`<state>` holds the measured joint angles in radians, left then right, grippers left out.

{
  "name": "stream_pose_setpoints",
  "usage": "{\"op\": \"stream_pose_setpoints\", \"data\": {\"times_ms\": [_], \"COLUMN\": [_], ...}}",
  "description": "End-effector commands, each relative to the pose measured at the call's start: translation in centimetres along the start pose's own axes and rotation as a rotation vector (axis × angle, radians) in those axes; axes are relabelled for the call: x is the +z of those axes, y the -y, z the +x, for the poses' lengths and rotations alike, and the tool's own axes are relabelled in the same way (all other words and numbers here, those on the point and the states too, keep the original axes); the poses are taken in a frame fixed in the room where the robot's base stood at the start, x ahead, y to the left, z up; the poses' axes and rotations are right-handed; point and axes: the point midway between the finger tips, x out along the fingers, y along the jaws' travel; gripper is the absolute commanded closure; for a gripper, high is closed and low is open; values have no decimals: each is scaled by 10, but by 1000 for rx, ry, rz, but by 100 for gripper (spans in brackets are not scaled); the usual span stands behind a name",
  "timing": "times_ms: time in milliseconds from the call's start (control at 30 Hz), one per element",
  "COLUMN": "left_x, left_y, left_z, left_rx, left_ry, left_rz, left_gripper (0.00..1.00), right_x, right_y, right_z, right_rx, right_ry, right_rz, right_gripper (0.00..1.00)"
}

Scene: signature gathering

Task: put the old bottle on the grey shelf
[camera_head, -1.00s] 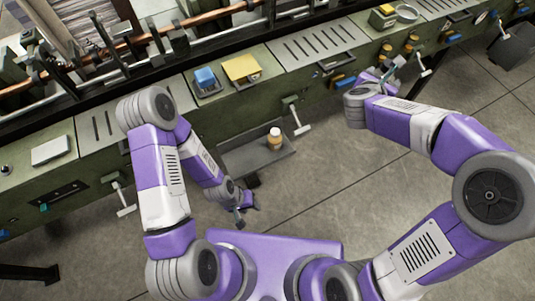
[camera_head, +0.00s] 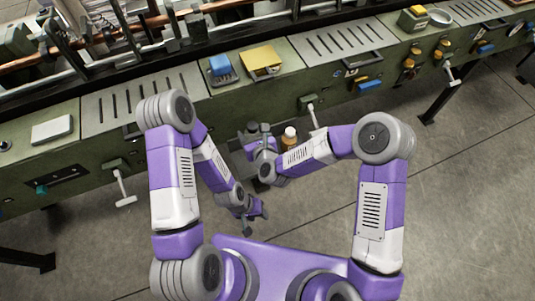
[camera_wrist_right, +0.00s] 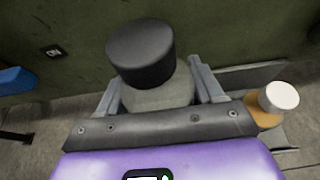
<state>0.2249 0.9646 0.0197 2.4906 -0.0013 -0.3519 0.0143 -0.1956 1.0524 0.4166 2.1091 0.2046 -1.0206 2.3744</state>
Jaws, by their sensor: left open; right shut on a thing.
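The old bottle (camera_wrist_right: 158,75), with a black cap and a greyish body, stands between the fingers of my right gripper (camera_wrist_right: 158,92) in the right wrist view. In the head view this gripper (camera_head: 259,134) is above or beside the grey shelf (camera_head: 236,143), largely covered by my right arm. The shelf also shows in the wrist view (camera_wrist_right: 250,76). I cannot tell whether the held bottle touches the shelf. An amber bottle with a white cap (camera_head: 290,137) stands at the shelf's right side. My left gripper (camera_head: 249,215) is open and empty, low in front of the shelf.
The long green machine (camera_head: 345,85) runs behind the shelf. A blue item (camera_head: 220,66) and a yellow pad (camera_head: 260,58) lie on its top. A T-shaped handle (camera_head: 311,112) sticks out right of the shelf. Grey floor is clear at right.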

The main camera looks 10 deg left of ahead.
Motion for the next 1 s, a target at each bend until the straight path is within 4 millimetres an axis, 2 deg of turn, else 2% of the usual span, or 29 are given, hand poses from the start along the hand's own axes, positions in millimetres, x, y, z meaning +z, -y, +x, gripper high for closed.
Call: {"op": "stream_pose_setpoints", "data": {"times_ms": [300,467,700,1000], "left_x": [-1,-1,-2,-2], "left_y": [7,9,13,12], "left_z": [19,23,34,33], "left_rx": [0,0,0,0], "left_ry": [0,0,0,0], "left_rz": [0,0,0,0], "left_gripper": [57,57,57,57], "right_x": [-50,-64,-93,-93], "right_y": [-3,-2,-3,-2], "right_z": [20,26,38,38], "right_rx": [6,4,5,4], "right_ry": [-3,-1,-2,-1], "right_rz": [-4,-3,-4,-2], "right_gripper": [63,63,63,63]}}
